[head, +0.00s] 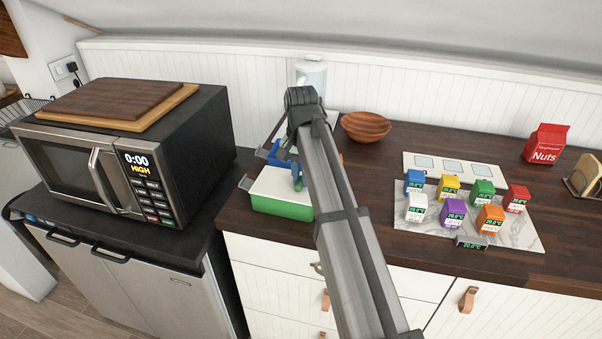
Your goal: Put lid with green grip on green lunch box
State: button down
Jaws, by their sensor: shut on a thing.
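The green lunch box (280,208) stands on the dark wooden counter, just left of my arm. A white lid (272,182) lies over its top and looks level; whether it is fully seated I cannot tell. A small green grip (298,186) shows at the lid's middle, close to my arm. My gripper (297,175) is over the lid, with a blue finger at the grip, and is shut on it. My arm hides the right end of the box and much of the gripper.
A microwave (130,150) with boards on top stands left. Behind my arm are a wooden bowl (366,126) and a white jug (311,75). Several coloured timer cubes (453,215) stand on a marble board (520,235) at right, near a red nuts carton (545,145).

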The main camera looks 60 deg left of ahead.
jog(key=c, duration=1)
grip_release()
notch_tip(320, 180, up, 14)
jog(key=shift+f, duration=0.1)
